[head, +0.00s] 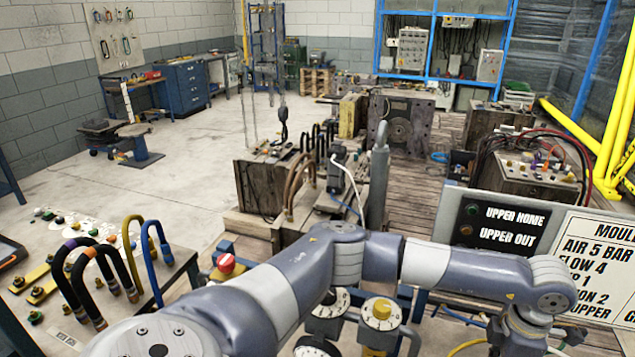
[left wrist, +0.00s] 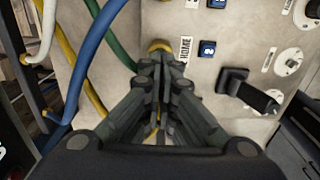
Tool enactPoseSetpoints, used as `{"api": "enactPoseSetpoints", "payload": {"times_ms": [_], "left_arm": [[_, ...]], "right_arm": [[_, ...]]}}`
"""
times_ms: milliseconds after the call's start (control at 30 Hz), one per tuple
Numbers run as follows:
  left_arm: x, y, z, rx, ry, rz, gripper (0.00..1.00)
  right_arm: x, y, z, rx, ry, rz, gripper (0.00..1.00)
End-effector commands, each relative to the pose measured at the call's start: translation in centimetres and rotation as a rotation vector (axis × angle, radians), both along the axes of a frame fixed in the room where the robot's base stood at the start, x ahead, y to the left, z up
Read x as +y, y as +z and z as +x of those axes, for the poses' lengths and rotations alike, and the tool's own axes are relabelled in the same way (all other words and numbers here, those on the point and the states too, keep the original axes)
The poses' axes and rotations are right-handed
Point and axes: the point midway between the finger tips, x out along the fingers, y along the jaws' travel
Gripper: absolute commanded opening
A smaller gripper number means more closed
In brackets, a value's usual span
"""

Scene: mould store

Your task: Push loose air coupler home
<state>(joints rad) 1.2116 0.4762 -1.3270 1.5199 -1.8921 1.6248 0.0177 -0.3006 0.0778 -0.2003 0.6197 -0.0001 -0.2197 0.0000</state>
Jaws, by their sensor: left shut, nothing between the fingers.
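In the left wrist view my left gripper (left wrist: 163,75) is shut and empty. Its fingertips point at a beige panel (left wrist: 225,60). A yellow ring-like fitting (left wrist: 160,46) shows just beyond the fingertips, partly hidden by them; I cannot tell whether they touch it or whether it is the loose air coupler. Yellow (left wrist: 92,100), green (left wrist: 105,35) and blue (left wrist: 85,60) hoses run on the left. In the head view my left arm crosses the foreground to the lower right; its gripper is cut off there. My right gripper is not in view.
A black lever-like handle (left wrist: 248,92), blue buttons (left wrist: 207,48) and round white dials sit on the panel, right of the fingers. In the head view a bench with looped hoses (head: 95,270) is at left. A sign (head: 505,225) stands at right. Open floor lies behind left.

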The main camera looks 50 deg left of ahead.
Motion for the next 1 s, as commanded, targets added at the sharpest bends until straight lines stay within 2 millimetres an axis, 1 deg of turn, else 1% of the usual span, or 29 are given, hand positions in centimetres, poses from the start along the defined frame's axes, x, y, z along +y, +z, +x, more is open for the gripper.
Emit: {"api": "enactPoseSetpoints", "payload": {"times_ms": [100, 800, 900, 1000], "left_arm": [[0.0, 1.0, 0.0, -0.002, 0.0, -0.001, 0.0], [0.0, 5.9, 0.0, -0.001, 0.001, 0.001, 0.0], [0.0, 6.5, 0.0, 0.0, 0.001, 0.0, 0.0], [0.0, 6.6, 0.0, 0.0, 0.0, 0.0, 0.0]], "right_arm": [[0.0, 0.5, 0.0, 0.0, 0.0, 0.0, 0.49], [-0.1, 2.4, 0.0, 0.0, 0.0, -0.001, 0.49], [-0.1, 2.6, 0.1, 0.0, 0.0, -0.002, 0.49], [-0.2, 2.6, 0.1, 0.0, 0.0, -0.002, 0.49]]}}
